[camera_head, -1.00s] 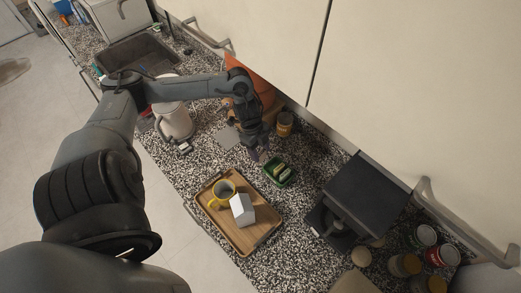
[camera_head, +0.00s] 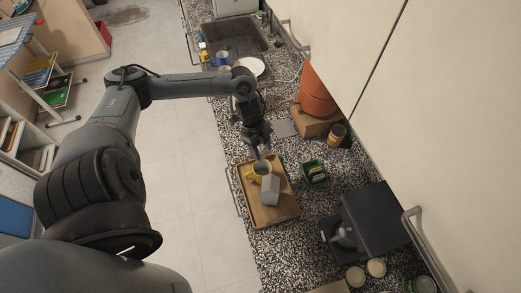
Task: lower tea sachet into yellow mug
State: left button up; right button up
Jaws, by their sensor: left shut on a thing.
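The yellow mug (camera_head: 250,177) stands upright at the back of a wooden tray (camera_head: 273,216) on the speckled counter. My left gripper (camera_head: 261,155) points down just above and behind the mug's opening. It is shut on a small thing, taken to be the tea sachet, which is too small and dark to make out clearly. I cannot tell whether the sachet hangs inside the rim. A green box (camera_head: 314,173) with pale sachets in it stands right of the tray. My right gripper is out of view.
A grey-white carton-like container (camera_head: 270,190) stands on the tray close to the mug. A black machine (camera_head: 372,225) is at the right, and a brown jar (camera_head: 338,135) and an orange cone-shaped object (camera_head: 317,93) stand behind. A sink (camera_head: 238,47) lies farther back.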

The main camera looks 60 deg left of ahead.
pick_arm(q)
jog(key=shift+f+b, duration=2)
jog(key=shift+f, duration=0.05)
jog(key=shift+f+b, duration=1.3)
jog(key=shift+f, duration=1.05)
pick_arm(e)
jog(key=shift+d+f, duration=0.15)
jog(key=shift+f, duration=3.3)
pick_arm(q)
jog(key=o, duration=1.1)
jog(key=shift+c, duration=0.2)
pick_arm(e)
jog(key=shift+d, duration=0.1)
